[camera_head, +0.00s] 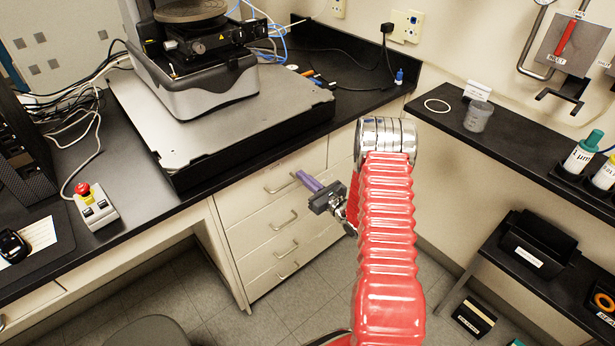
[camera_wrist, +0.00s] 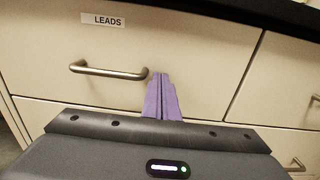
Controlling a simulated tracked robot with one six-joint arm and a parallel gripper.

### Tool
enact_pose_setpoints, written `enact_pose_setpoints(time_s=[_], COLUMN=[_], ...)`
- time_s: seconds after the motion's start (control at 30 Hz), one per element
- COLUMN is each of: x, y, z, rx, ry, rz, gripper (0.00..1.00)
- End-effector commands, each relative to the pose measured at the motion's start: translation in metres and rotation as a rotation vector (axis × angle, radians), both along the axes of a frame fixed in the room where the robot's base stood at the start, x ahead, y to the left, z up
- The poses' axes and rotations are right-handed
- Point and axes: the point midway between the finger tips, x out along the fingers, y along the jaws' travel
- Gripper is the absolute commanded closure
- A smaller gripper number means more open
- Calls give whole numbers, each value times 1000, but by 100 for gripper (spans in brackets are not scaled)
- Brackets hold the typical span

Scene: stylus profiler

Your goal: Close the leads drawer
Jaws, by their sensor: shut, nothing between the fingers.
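The leads drawer (camera_wrist: 210,50) is the top drawer in the white cabinet. It carries a "LEADS" label (camera_wrist: 103,20) and a metal bar handle (camera_wrist: 110,69). In the head view its front (camera_head: 250,190) looks about flush with the drawers below; a small gap cannot be ruled out. My gripper (camera_head: 300,176) has purple fingers, shut and empty. In the wrist view the fingertips (camera_wrist: 160,76) point at the drawer front, just right of the handle's right end. They are at or very near the face; contact cannot be told.
The black worktop (camera_head: 240,157) overhangs the drawers and carries the profiler (camera_head: 195,85) on a grey slab. More drawers (camera_head: 290,270) lie below. A black shelf (camera_head: 520,150) with bottles stands at right. The grey floor (camera_head: 210,300) in front is partly open.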

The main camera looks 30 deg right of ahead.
Motion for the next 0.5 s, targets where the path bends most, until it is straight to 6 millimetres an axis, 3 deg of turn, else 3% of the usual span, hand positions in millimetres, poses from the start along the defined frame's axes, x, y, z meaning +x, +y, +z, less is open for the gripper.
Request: enact_pose_setpoints(time_s=[0.5], x=[-86], y=[-22], z=[-1], rx=[12], ry=[4], rz=[-8], gripper=[100])
